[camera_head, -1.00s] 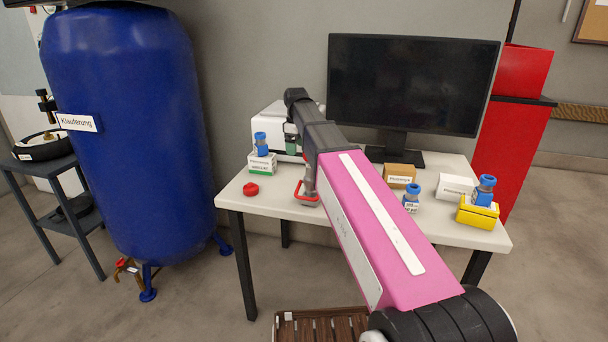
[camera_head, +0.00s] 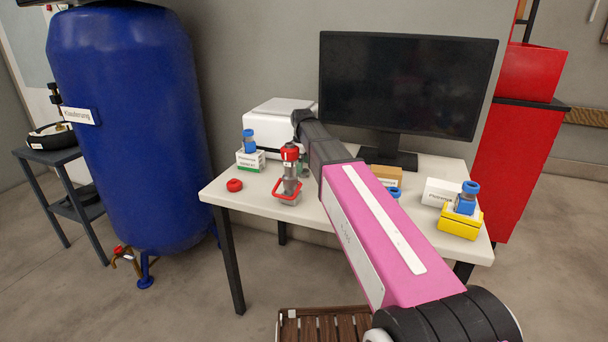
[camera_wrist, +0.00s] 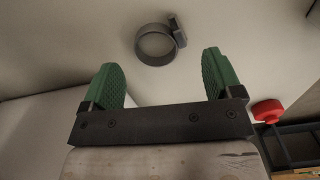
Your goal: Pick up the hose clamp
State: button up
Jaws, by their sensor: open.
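The hose clamp (camera_wrist: 155,45) is a grey metal ring with a small screw housing on its right side. In the wrist view it lies on the pale table top, beyond the fingertips and roughly centred between them, with a clear gap. My gripper (camera_wrist: 163,78) has two green ribbed fingers, wide apart with nothing between them.
A red round part (camera_head: 234,185) lies near the table's left front edge; it also shows in the wrist view (camera_wrist: 267,110). A blue-capped bottle (camera_head: 249,141) on a white box stands left. The monitor (camera_head: 405,85) stands behind; boxes and a yellow holder (camera_head: 460,221) are right.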

jog(key=shift+f, duration=1.4)
jog(key=c, duration=0.9)
jog(key=shift+r, duration=0.1)
